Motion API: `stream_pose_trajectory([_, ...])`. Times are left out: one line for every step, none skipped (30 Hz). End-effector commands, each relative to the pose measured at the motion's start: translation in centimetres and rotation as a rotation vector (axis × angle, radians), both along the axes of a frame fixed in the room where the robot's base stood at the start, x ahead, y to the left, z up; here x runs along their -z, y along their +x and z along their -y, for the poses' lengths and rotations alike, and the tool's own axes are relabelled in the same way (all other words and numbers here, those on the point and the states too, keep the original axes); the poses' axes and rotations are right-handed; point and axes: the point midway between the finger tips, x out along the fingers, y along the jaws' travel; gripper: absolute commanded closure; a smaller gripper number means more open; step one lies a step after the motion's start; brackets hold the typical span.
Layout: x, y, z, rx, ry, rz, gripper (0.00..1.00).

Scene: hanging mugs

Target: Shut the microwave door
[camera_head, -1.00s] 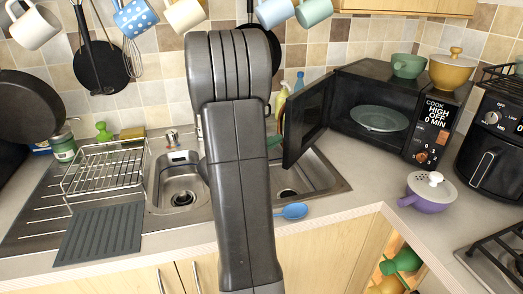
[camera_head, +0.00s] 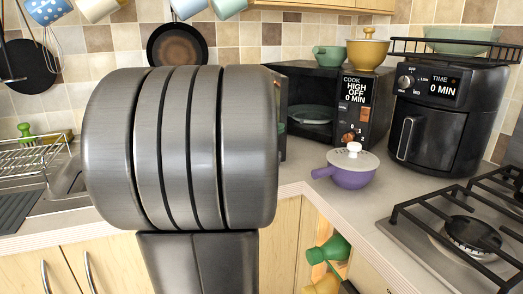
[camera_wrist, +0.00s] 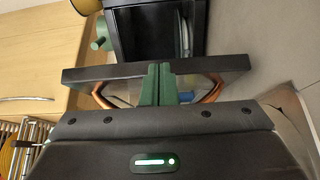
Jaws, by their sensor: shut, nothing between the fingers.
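The black microwave (camera_head: 354,88) stands on the counter at the back, with a pale glass plate (camera_head: 310,115) inside its open cavity. Its door (camera_head: 282,128) stands open on the left; my arm hides most of it in the head view. In the wrist view the door (camera_wrist: 85,75) is a dark slab across the picture, with the microwave's cavity (camera_wrist: 152,35) beyond it. My gripper (camera_wrist: 155,84) has its green fingers together with nothing between them. They overlap the door in this view; I cannot tell whether they touch it. The head view hides my gripper.
A green bowl (camera_head: 330,55) and a yellow pot (camera_head: 367,51) sit on the microwave. A purple lidded pot (camera_head: 350,172) stands in front of it, and a black air fryer (camera_head: 446,115) is to the right. The gas hob (camera_head: 462,235) is at front right. Mugs hang above.

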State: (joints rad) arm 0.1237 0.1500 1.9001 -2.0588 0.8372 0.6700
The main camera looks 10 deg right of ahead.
Motion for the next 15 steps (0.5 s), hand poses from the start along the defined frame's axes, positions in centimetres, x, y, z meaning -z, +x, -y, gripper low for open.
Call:
stream_pose_trajectory([0.9,0.0,1.3,0.006,0.0,0.006,1.0])
stream_pose_trajectory([0.9,0.0,2.0,0.008,-0.001,0.005,1.0])
stream_pose_trajectory([0.9,0.1,2.9,0.007,0.0,0.006,1.0])
stream_pose_trajectory([0.9,0.2,3.6,0.007,-0.001,0.005,1.0])
stream_pose_trajectory([0.9,0.3,4.3,0.007,-0.001,0.005,1.0])
stream_pose_trajectory([0.9,0.5,5.2,0.007,0.0,0.004,1.0])
stream_pose_trajectory([0.9,0.6,5.9,0.006,-0.001,0.003,1.0])
stream_pose_trajectory([0.8,0.7,6.6,0.007,-0.001,0.003,1.0])
stream_pose_trajectory([0.8,0.9,7.4,0.006,-0.001,0.003,1.0])
stream_pose_trajectory([0.8,1.1,8.0,0.005,0.0,0.003,1.0])
stream_pose_trajectory([0.8,1.3,8.5,0.005,-0.001,0.002,1.0])
stream_pose_trajectory([0.7,1.5,9.3,0.005,0.0,0.001,1.0])
stream_pose_trajectory([0.7,1.7,9.8,0.004,-0.001,0.002,1.0])
stream_pose_trajectory([0.6,1.8,10.2,0.004,-0.001,0.001,1.0])
stream_pose_trajectory([0.6,2.0,10.8,0.004,0.0,0.003,1.0])
